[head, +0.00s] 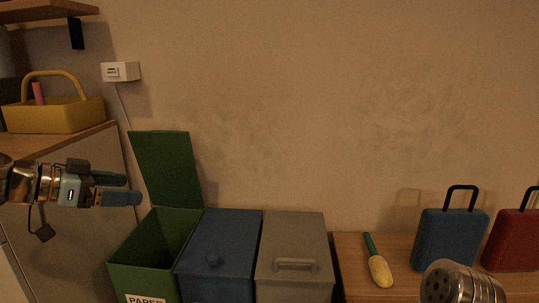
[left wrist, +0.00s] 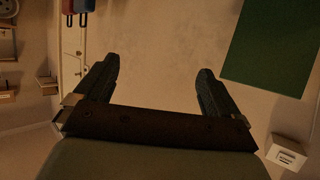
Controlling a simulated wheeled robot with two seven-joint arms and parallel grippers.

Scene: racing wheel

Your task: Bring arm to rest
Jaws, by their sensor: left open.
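My left gripper (head: 133,189) is in the head view at the left, level with the open green lid and to the left of it. Its two fingers are apart with nothing between them. In the left wrist view the fingers of my left gripper (left wrist: 158,68) are spread, with only bare wall behind the gap. A metal part at the lower right of the head view appears to be my right arm; its gripper is out of view.
A green paper bin (head: 150,255) stands open, its lid (head: 168,165) upright. A blue bin (head: 218,245) and a grey bin (head: 292,240) are closed. A low table holds a green-handled tool (head: 378,265), a blue case (head: 448,240) and a red case (head: 512,240). A yellow basket (head: 55,115) sits on the cabinet.

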